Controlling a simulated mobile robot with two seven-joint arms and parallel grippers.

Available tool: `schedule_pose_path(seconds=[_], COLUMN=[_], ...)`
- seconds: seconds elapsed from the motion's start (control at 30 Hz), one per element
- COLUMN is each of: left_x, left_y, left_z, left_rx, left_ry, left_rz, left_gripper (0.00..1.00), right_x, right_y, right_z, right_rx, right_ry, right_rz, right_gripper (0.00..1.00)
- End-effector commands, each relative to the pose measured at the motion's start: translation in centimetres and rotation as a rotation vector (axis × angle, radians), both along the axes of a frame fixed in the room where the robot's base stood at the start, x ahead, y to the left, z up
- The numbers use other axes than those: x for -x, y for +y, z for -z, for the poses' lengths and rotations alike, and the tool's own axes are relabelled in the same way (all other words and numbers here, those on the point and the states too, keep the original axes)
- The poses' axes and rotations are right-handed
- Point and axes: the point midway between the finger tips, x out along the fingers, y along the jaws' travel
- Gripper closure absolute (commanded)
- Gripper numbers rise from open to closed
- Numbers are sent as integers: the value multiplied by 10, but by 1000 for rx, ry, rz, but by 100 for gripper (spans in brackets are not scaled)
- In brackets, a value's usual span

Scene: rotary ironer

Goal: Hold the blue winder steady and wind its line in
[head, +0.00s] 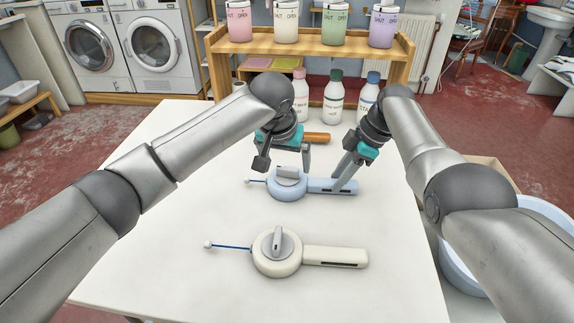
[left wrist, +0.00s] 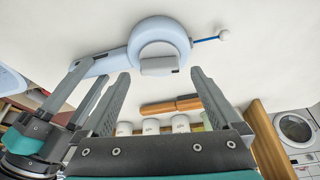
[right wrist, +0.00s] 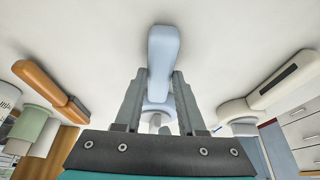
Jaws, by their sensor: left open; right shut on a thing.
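The blue winder (head: 287,187) lies on the white table with its handle (head: 326,185) pointing right. Its short blue line ends in a white ball (head: 248,181) on the left. A grey crank (head: 287,173) sits on top of its round body. My right gripper (head: 341,187) is shut on the winder's handle; the right wrist view shows the handle (right wrist: 163,60) between its fingers. My left gripper (head: 284,163) is open over the winder's body, near the crank. In the left wrist view, the winder (left wrist: 160,38) and crank (left wrist: 158,66) lie beyond its spread fingers (left wrist: 160,100).
A cream winder (head: 275,252) with its line out lies nearer on the table (head: 150,250). A brown-handled tool (head: 316,137) lies behind the blue winder. Several bottles (head: 333,98) stand at the back, before a wooden shelf (head: 310,45) with labelled jars.

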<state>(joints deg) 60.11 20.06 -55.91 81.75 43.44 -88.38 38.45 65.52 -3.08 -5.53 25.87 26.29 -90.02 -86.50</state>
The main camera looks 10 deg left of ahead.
Motion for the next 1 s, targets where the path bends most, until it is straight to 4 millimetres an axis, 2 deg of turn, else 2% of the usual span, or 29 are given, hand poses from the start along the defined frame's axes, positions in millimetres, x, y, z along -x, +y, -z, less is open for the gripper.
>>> schedule_pose_path(seconds=[0.2,0.53,1.0], left_x=[-7,-8,-8], left_y=[-2,-2,-2], left_z=[18,21,20], left_rx=[0,0,1], left_ry=[1,0,0], left_rz=[1,2,1], left_gripper=[3,3,54], right_x=[0,0,0], right_y=[0,0,0], right_z=[0,0,0], right_rx=[0,0,0], right_ry=[-1,0,0], right_rz=[0,0,0], right_gripper=[100,100,100])
